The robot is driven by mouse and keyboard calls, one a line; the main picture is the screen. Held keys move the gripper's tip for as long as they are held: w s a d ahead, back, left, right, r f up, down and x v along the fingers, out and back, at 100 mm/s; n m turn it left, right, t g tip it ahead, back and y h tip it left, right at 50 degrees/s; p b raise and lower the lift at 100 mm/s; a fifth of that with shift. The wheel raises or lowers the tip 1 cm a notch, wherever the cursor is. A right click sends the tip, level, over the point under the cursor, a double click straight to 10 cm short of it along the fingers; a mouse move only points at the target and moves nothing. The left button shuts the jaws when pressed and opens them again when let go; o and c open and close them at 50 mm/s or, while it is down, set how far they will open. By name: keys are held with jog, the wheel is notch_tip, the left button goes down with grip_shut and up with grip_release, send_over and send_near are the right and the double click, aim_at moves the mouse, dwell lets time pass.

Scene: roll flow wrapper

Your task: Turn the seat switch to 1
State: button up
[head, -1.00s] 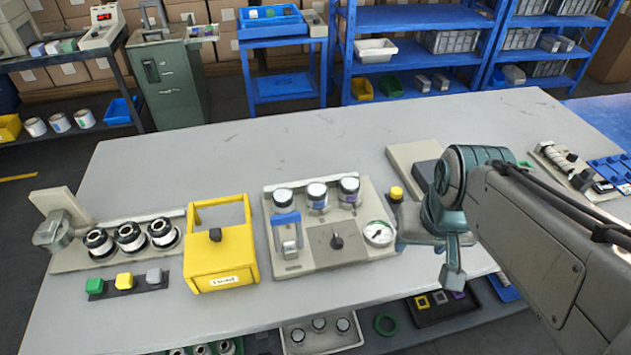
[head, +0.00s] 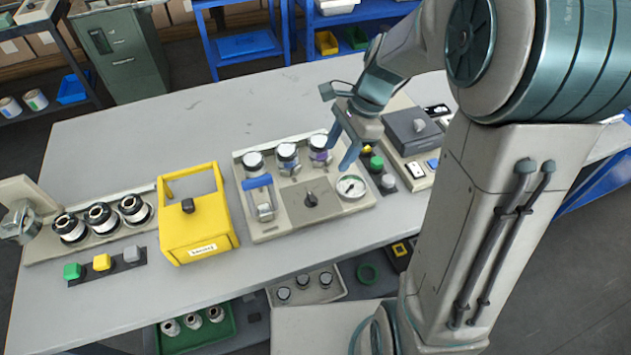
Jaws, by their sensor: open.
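A grey panel unit (head: 275,226) stands on the middle of the table. It carries a black rotary knob (head: 311,199) on a dark square plate, a blue-handled lever (head: 262,197), a round gauge (head: 350,186) and several jars along its back. Other knobs are a black one (head: 188,206) on the yellow box and a grey one (head: 419,126) on a dark box at the right. No labels or numbers by the knobs are readable, so I cannot tell which is the seat switch. My gripper (head: 343,148) is open and empty, above the panel's right back corner, apart from the knobs.
The yellow box (head: 182,238) with an upright frame stands left of the panel. Three black-and-white rolls (head: 103,215) and a button strip (head: 103,265) are further left. Green and grey buttons (head: 377,163) sit close right of the panel. The table front (head: 290,258) is clear.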

aim_at(313, 196)
jog(key=x, duration=1.4)
jog(key=shift+w+a, duration=0.1)
jog(key=shift+w, duration=0.1)
jog(key=c, duration=1)
